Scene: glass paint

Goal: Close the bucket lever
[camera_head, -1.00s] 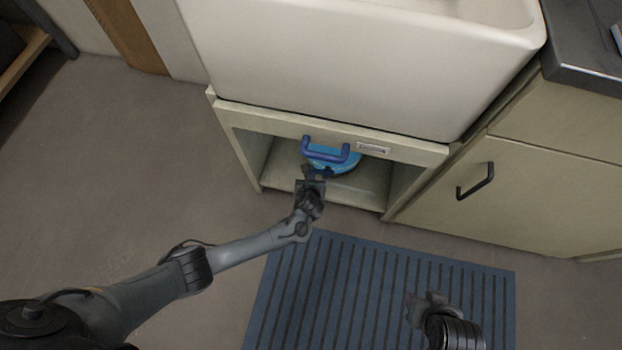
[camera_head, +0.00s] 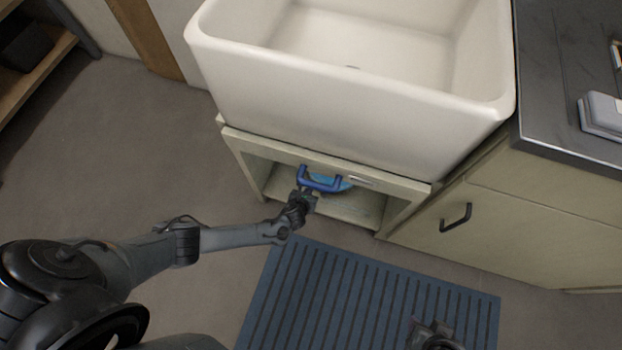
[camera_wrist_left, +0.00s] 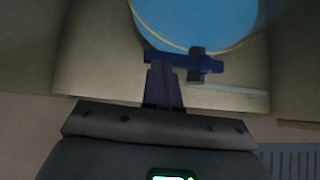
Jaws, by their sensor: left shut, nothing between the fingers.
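A light-blue bucket (camera_head: 345,185) sits in the open cupboard under the sink. My left gripper (camera_head: 301,191) is shut and empty, at the lever's lower left end. In the left wrist view, the bucket (camera_wrist_left: 195,18) is at the top, with a dark-blue bar (camera_wrist_left: 178,60) and a darker knob at its rim. The left gripper's fingertips (camera_wrist_left: 163,68) are right at this bar; I cannot tell if they touch. My right gripper (camera_head: 430,328) is low over the mat, its jaws unclear.
The cupboard's top rail (camera_head: 285,155) runs just above the bucket, and the white sink (camera_head: 330,100) stands over it. A closed cabinet with a black handle (camera_head: 456,218) is on the right. A striped blue mat (camera_head: 350,300) lies on the floor in front.

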